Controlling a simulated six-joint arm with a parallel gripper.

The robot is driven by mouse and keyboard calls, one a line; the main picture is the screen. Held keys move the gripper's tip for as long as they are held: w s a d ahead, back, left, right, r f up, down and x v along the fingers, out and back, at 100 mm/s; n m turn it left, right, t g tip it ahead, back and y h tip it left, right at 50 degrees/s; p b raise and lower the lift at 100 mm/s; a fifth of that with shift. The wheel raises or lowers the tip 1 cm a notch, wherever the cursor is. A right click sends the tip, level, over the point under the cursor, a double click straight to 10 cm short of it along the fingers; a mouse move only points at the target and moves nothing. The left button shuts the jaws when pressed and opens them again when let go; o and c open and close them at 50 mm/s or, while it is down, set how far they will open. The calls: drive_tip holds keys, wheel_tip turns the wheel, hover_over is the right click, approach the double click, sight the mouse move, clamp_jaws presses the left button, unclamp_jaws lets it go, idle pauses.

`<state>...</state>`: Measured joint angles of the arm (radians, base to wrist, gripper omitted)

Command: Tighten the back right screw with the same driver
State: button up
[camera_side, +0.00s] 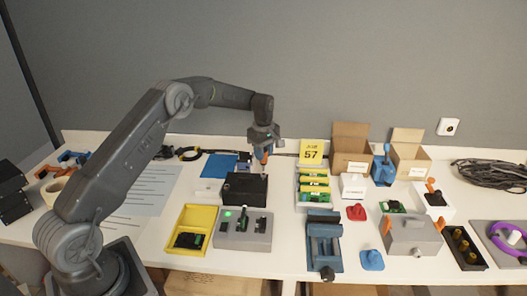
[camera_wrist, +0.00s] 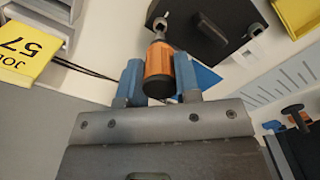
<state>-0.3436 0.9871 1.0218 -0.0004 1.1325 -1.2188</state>
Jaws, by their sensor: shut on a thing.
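My gripper (camera_side: 264,140) is shut on an orange-handled driver (camera_side: 264,155), held over the back right part of a black box (camera_side: 240,188). In the wrist view, the blue fingers of my gripper (camera_wrist: 159,75) stand on both sides of the driver (camera_wrist: 158,62), whose shaft points at a corner of the black box (camera_wrist: 212,32). A round grey screw or post (camera_wrist: 160,23) shows there at the shaft's end; I cannot tell whether they touch. Another grey screw (camera_wrist: 256,29) shows at a different corner. The remaining corners are not clear.
A grey fixture with a green light (camera_side: 256,234) and a yellow tray (camera_side: 182,240) stand in front of the box. A blue sheet (camera_side: 219,165) lies behind it. A yellow JOB 57 sign (camera_side: 312,151) and a rack of green boards (camera_side: 300,190) stand to the right.

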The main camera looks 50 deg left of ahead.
drive_tip(key=shift+f, duration=1.05)
drive_tip(key=m, duration=1.4)
drive_tip(key=shift+m, duration=0.3)
drive_tip(key=m, duration=0.5)
drive_tip(key=shift+n, duration=0.8)
drive_tip(key=shift+r, duration=0.1)
drive_tip(key=shift+r, duration=2.15)
